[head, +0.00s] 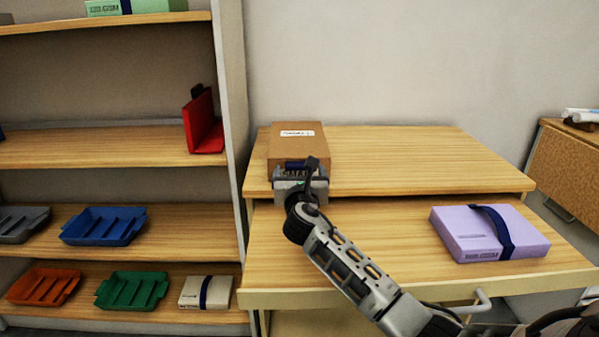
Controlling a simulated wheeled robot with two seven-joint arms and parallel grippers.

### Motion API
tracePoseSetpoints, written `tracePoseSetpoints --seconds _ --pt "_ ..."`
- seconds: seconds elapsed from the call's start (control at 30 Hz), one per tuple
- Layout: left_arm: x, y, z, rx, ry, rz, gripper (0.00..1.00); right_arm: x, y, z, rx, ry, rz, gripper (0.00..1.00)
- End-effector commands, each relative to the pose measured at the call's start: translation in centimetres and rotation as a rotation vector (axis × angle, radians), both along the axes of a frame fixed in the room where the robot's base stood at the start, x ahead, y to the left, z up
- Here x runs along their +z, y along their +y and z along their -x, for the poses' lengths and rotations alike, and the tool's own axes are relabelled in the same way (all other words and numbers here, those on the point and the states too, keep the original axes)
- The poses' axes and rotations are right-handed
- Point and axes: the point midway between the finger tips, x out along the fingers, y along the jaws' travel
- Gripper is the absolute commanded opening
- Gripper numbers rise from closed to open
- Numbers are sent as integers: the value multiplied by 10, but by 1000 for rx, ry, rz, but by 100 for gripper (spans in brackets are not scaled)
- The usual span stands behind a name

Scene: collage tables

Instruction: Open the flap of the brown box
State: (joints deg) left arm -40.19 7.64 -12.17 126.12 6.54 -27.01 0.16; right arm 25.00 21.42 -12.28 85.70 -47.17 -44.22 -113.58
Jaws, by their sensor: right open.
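The brown box (285,145) stands at the back left of the desk's raised top, with a white label on its upper face. My right gripper (298,170) is at the box's front side, its arm reaching in from the lower right. The gripper is open. It covers much of the box's front, so I cannot tell whether its fingers touch the box or where the flap's edge lies. The upper face looks closed. My left gripper is not in view.
The wooden desk (420,160) has free room right of the box. A purple box (470,235) with a dark strap lies on the lower surface at right. A shelf (90,148) with coloured trays and a red holder stands close on the left.

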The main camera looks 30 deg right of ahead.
Motion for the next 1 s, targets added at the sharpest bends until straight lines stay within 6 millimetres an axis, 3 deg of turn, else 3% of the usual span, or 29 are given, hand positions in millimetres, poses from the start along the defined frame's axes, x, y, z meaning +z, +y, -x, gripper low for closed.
tracePoseSetpoints --seconds 0.17,0.47,0.5,0.7,0.73,1.0 --pt "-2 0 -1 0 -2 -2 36 0 -8 -13 0 -1 -2 85" --pt "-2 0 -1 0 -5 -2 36 0 -9 -15 0 0 -1 85" --pt "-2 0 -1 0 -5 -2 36 0 -9 -15 0 0 -1 83" --pt "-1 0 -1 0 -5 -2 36 0 -9 -15 0 0 -1 27" --pt "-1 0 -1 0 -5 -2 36 0 -9 -15 0 0 -1 22" --pt "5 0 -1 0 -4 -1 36 8 -2 -19 11 -1 0 22"
